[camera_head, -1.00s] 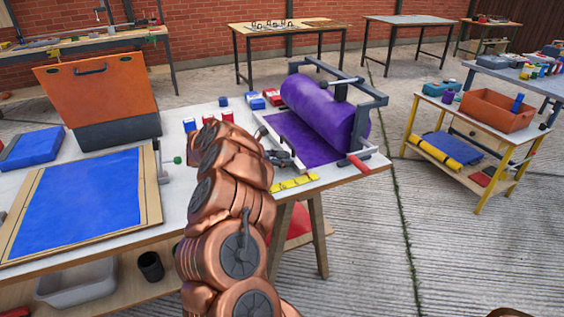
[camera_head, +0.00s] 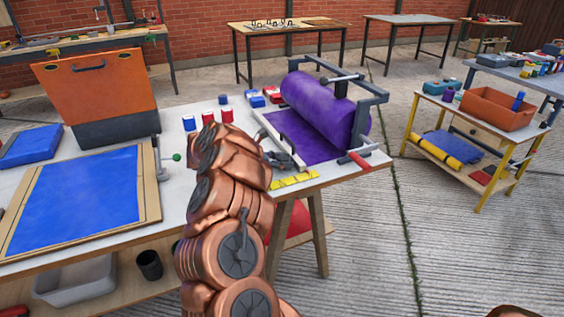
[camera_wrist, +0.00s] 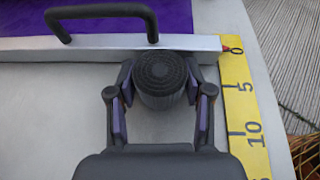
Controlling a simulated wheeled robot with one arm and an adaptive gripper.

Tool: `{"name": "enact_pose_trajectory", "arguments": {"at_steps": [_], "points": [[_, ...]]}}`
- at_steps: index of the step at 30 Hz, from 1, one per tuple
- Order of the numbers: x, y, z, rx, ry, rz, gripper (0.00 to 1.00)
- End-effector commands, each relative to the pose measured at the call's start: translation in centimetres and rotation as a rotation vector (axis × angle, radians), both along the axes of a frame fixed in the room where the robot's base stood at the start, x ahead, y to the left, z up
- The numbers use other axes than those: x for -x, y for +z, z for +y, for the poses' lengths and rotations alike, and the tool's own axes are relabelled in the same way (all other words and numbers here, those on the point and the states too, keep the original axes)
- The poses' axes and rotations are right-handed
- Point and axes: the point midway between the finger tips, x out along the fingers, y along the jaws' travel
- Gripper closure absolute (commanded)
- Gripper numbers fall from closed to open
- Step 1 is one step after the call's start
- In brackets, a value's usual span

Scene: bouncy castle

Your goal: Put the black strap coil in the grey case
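The black strap coil (camera_wrist: 160,80) looks like a dark ribbed cylinder seen from above in the wrist view, on the pale table top beside a metal bar. My gripper (camera_wrist: 160,88) has its fingers on either side of the coil. Narrow gaps seem to show between the pads and the coil.
A purple roll (camera_head: 325,105) in a metal frame stands on the table's right. A yellow measuring strip (camera_wrist: 238,90) lines the edge beside my gripper. A blue sheet on a wooden board (camera_head: 80,200) lies front left. Red and blue cans (camera_head: 208,117) stand behind my arm.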

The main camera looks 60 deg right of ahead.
Motion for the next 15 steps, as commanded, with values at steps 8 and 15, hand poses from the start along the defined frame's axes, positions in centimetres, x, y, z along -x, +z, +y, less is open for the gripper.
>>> {"name": "enact_pose_trajectory", "arguments": {"at_steps": [8, 15], "points": [[0.01, 0.02, 0.01, 0.000, 0.000, 0.000, 0.28], [0.02, 0.14, 0.01, 0.000, -0.001, 0.000, 0.28]]}}
